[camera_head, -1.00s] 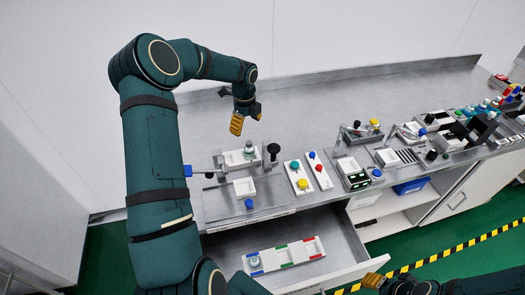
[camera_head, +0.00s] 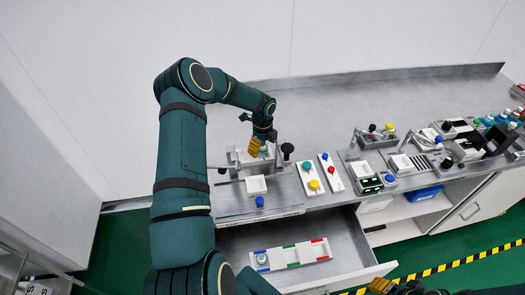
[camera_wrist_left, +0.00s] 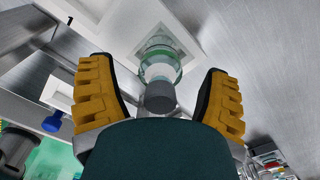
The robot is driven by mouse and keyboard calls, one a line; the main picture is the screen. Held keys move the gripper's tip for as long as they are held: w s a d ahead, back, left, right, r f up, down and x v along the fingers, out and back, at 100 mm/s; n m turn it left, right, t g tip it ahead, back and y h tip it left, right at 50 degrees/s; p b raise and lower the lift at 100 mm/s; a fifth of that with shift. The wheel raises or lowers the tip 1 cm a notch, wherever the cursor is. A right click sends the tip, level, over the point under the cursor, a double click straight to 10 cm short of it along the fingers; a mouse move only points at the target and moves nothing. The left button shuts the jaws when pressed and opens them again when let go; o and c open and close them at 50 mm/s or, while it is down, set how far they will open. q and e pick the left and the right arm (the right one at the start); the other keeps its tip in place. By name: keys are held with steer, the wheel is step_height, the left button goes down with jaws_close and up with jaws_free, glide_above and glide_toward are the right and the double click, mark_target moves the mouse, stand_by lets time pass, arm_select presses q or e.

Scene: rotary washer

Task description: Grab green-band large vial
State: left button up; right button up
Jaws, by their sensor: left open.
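The green-band vial (camera_wrist_left: 162,62) stands in a white holder (camera_wrist_left: 205,28) in the left wrist view, its grey cap toward me. It lies between the two yellow fingers, with gaps on both sides. My left gripper (camera_head: 258,147) is open above that holder at the washer station in the head view, where it hides the vial. My right gripper (camera_head: 380,286) shows only in part at the bottom edge, and its opening is unclear.
An open drawer below holds a white tray (camera_head: 290,254) with blue, green and red marks and one vial (camera_head: 262,258). A black-knobbed lever (camera_head: 287,149) stands right of my left gripper. White button panels (camera_head: 331,172) and other stations line the bench to the right.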

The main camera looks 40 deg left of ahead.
arm_select(q)
step_height(320, 180, down, 2)
steer(key=c, duration=1.3)
